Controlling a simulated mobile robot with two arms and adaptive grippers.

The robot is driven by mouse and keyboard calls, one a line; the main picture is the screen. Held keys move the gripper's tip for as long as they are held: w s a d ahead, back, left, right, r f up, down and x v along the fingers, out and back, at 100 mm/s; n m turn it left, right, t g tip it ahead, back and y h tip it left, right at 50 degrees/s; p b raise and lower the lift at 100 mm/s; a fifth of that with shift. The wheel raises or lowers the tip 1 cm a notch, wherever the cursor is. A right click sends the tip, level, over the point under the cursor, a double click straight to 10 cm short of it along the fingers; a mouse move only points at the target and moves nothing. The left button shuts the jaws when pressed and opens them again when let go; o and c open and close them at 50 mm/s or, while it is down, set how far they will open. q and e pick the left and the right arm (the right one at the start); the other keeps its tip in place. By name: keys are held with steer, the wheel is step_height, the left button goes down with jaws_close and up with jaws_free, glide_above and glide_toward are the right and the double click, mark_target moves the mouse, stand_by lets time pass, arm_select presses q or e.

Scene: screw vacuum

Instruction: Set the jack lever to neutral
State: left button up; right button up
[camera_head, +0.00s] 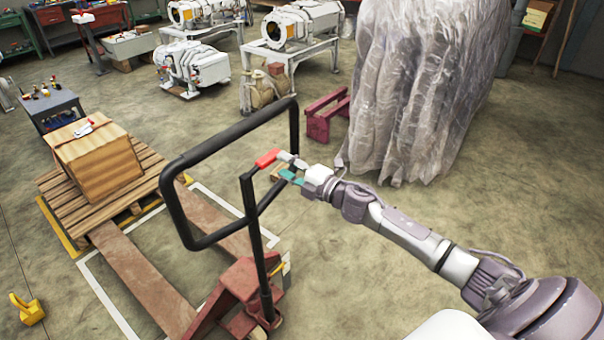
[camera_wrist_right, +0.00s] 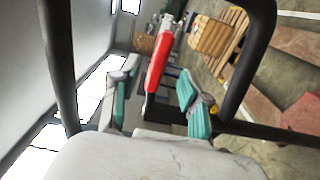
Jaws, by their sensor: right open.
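The red jack lever (camera_head: 267,158) sits inside the black loop handle (camera_head: 228,132) of the red pallet jack (camera_head: 240,290). My right gripper (camera_head: 287,168) is at the right side of the loop, just right of the lever. In the right wrist view the red lever (camera_wrist_right: 158,62) runs lengthwise between the open teal-padded fingers of my right gripper (camera_wrist_right: 155,108). The fingers stand apart on either side of it; I cannot tell whether either touches it. My left gripper is not in view.
A wooden crate (camera_head: 98,160) stands on a pallet (camera_head: 58,192) at the left, over the jack's forks (camera_head: 140,275). A plastic-wrapped bulk (camera_head: 415,85) stands behind my right arm. A maroon stand (camera_head: 326,117) is behind the loop. Floor at the right is clear.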

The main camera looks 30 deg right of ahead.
steer(key=v, duration=0.6)
stand_by(0.4)
steer(key=s+d+f+m+g+h+b, duration=0.15)
steer(key=s+f+m, duration=0.25)
steer(key=f, duration=0.8)
steer(key=s+d+f+m+g+h, duration=0.2)
steer(key=s+f+m+h, duration=0.15)
steer(key=f, duration=0.85)
steer(key=s+d+f+m+g+h+b, duration=0.15)
steer(key=s+f+m, duration=0.35)
steer(key=f, duration=0.8)
steer(key=s+a+f+m+g, duration=0.2)
steer(key=s+a+f+g, duration=0.1)
steer(key=s+f, duration=0.6)
steer(key=s+a+f+m+g, duration=0.2)
steer(key=s+a+f+g, duration=0.1)
steer(key=s+f, duration=0.55)
steer(key=s+a+f+m+g+b, duration=0.1)
steer(key=s+a+f+g, duration=0.1)
steer(key=s, duration=0.8)
steer(key=s+a+f+m+g, duration=0.2)
steer(key=s+a+f, duration=0.3)
steer(key=s, duration=0.5)
steer(key=a+g, duration=0.1)
steer(key=a, duration=0.1)
steer(key=shift+a+b, duration=0.35)
steer(key=shift+b, duration=0.05)
